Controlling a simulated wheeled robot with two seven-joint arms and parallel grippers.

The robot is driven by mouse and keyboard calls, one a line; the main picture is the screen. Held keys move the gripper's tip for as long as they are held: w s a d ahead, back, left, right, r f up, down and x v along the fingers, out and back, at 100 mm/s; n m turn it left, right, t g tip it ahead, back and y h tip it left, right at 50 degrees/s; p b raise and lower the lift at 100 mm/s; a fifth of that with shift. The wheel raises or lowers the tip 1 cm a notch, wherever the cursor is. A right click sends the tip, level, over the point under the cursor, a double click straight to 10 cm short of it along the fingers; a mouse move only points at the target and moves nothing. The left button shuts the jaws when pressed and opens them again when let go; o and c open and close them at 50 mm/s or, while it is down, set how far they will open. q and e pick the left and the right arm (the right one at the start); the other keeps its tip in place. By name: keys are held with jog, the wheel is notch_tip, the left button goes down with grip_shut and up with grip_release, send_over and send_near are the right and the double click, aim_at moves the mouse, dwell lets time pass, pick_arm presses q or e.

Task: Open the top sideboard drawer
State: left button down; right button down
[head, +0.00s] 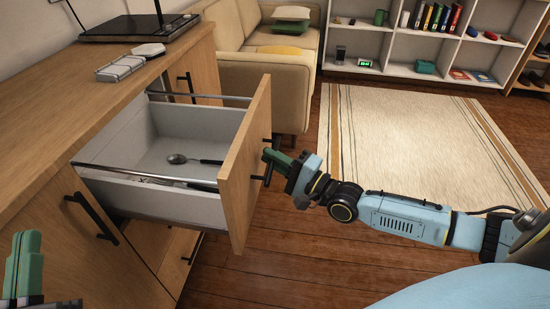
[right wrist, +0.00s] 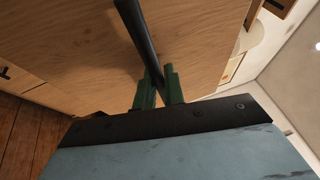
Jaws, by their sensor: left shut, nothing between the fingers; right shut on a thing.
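The top sideboard drawer (head: 185,135) stands pulled far out of the wooden sideboard (head: 110,100) in the head view. Its wooden front (head: 245,165) faces right, and a dark spoon or ladle (head: 178,159) lies inside. My right gripper (head: 272,157) is at the outer face of the drawer front, shut on the dark bar handle. The right wrist view shows the black handle (right wrist: 138,40) running between the green fingers (right wrist: 158,88). My left gripper (head: 22,262) is at the lower left of the head view, shut and empty, apart from the sideboard.
A white rack (head: 120,68) and a dark appliance (head: 135,28) stand on the sideboard top. Other handles (head: 92,215) are on its front. A beige sofa (head: 265,80) stands behind the drawer. A rug (head: 410,150) and open wooden floor lie to the right.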

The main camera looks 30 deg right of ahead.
pick_arm(q)
jog(key=shift+d+r+h, duration=0.2)
jog(key=shift+r+h, duration=0.05)
jog(key=shift+h, duration=0.05)
pick_arm(e)
jog(key=shift+s+d, duration=0.2)
jog(key=shift+s, duration=0.05)
jog(key=c, duration=1.5)
grip_release()
jog(key=shift+s+d, duration=0.1)
